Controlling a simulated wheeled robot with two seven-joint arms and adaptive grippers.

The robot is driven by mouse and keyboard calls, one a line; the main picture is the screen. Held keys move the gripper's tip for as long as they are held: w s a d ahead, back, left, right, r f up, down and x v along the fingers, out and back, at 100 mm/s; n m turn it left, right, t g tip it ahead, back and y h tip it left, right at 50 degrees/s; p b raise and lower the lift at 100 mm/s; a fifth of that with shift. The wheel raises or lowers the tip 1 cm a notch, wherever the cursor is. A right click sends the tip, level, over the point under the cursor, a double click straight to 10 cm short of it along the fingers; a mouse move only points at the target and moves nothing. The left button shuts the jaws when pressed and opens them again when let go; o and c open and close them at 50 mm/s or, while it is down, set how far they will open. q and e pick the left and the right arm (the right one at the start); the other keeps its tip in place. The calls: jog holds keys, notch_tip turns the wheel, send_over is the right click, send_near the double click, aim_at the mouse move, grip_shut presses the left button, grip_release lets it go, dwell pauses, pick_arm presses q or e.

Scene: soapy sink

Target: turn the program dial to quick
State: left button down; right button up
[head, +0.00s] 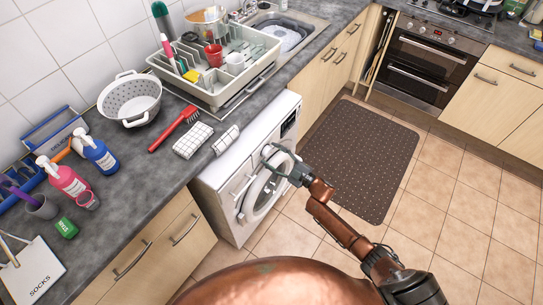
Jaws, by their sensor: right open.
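The white washing machine (228,178) stands under the counter, with its round door (257,197) facing right. A dark display (289,123) shows on its front panel. I cannot make out the program dial; my right gripper covers part of the panel. My right gripper (268,157) is open, with its dark fingers in front of the upper front of the machine, above the door. I cannot tell whether they touch anything. My left gripper is not in view.
The counter holds a dish rack (217,95), a white colander (131,97), a red brush (174,128), folded checked cloths (193,141) and spray bottles (96,152). A dark mat (362,160) lies on the tiled floor. An oven (425,65) stands at the back.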

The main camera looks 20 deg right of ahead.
jog(key=v, duration=1.2)
jog(key=shift+f, duration=0.1)
jog(key=s+d+f+m+g+h, duration=0.1)
jog(key=s+d+f+m+h, duration=0.15)
jog(key=f, duration=0.65)
jog(key=s+d+f+m+h, duration=0.2)
jog(key=d+f+m+h, duration=0.15)
jog(key=f, duration=0.45)
jog(key=s+d+f+m+g+h, duration=0.2)
jog(key=s+d+f, duration=0.1)
jog(key=s+f, duration=0.5)
jog(key=s+d+f+m+g+h, duration=0.1)
jog(key=s+d+f+g, duration=0.15)
jog(key=s+f, duration=0.65)
jog(key=s+a+f+m+g, duration=0.1)
jog(key=s+f+g, duration=0.2)
jog(key=s, duration=0.9)
jog(key=s+a+f+m+g+h, duration=0.1)
jog(key=s+a+f+g, duration=0.1)
jog(key=s+f, duration=0.7)
jog(key=s+a+f+m+g, duration=0.1)
jog(key=s+f+g, duration=0.3)
jog(key=s, duration=1.2)
jog(key=shift+s+a+f+m+h, duration=0.2)
jog(key=shift+a+f+m+h, duration=0.15)
jog(key=shift+f+m, duration=0.45)
jog(key=shift+f, duration=0.15)
